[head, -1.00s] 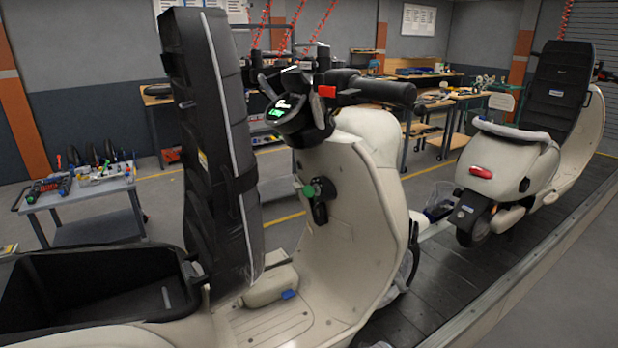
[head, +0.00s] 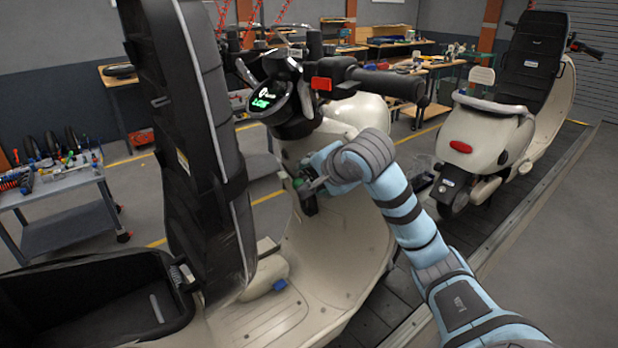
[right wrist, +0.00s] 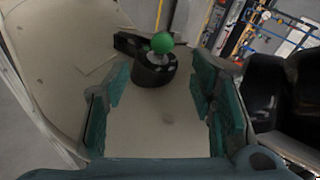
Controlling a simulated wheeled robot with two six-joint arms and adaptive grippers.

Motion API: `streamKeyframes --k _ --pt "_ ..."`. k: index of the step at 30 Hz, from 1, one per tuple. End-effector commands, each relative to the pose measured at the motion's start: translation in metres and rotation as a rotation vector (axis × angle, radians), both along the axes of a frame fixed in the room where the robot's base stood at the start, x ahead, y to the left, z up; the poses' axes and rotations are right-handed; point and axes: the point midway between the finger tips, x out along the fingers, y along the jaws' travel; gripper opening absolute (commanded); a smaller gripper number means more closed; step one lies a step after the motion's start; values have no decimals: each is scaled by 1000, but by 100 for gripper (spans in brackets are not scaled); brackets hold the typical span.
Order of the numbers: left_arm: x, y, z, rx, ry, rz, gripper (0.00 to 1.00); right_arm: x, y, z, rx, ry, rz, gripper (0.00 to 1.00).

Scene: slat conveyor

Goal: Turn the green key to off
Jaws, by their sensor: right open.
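The green key (right wrist: 162,43) shows in the right wrist view as a green ball on a metal stem, standing in a black round lock (right wrist: 154,70) on the scooter's cream front panel. In the head view the key is mostly hidden by my right gripper (head: 308,188), which is at the panel below the lit display. In the right wrist view my right gripper (right wrist: 163,105) is open, with its teal fingers on either side of the lock and nothing visibly held between them. The key lies slightly beyond the fingertips. My left gripper is not in view.
The cream scooter (head: 340,245) stands on the slat conveyor (head: 385,320) with its black seat (head: 195,120) raised at left. The handlebar (head: 385,84) is above my right arm. A second scooter (head: 500,150) stands farther along. A grey tool cart (head: 60,195) is at left.

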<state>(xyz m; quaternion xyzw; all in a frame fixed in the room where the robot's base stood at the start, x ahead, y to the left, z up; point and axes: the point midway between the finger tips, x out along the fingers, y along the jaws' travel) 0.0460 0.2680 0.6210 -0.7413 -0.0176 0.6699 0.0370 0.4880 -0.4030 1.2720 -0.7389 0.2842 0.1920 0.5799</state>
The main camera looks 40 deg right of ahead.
Motion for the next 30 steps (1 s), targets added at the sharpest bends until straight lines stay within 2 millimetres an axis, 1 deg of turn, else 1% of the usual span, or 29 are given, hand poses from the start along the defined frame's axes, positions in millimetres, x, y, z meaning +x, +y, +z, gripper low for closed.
streamKeyframes --k 1,3,6,9,13,19,20,27,29,30 --pt "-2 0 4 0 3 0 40 10 -1 -7 7 3 1 51" --pt "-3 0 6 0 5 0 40 25 -5 -19 6 3 1 51" --pt "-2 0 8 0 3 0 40 41 -11 -33 3 3 0 51" --pt "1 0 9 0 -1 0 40 52 -15 -42 2 0 -3 51" --pt "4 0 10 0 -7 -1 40 58 -16 -47 0 0 -1 51" --pt "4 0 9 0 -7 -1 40 59 -16 -48 -1 -1 0 51" --pt "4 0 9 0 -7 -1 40 59 -16 -48 -1 -1 0 48" --pt "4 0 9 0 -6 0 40 58 -16 -48 0 -1 -1 9" --pt "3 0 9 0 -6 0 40 58 -17 -48 0 -1 -1 0" --pt "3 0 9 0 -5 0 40 58 -16 -48 0 0 -1 22"
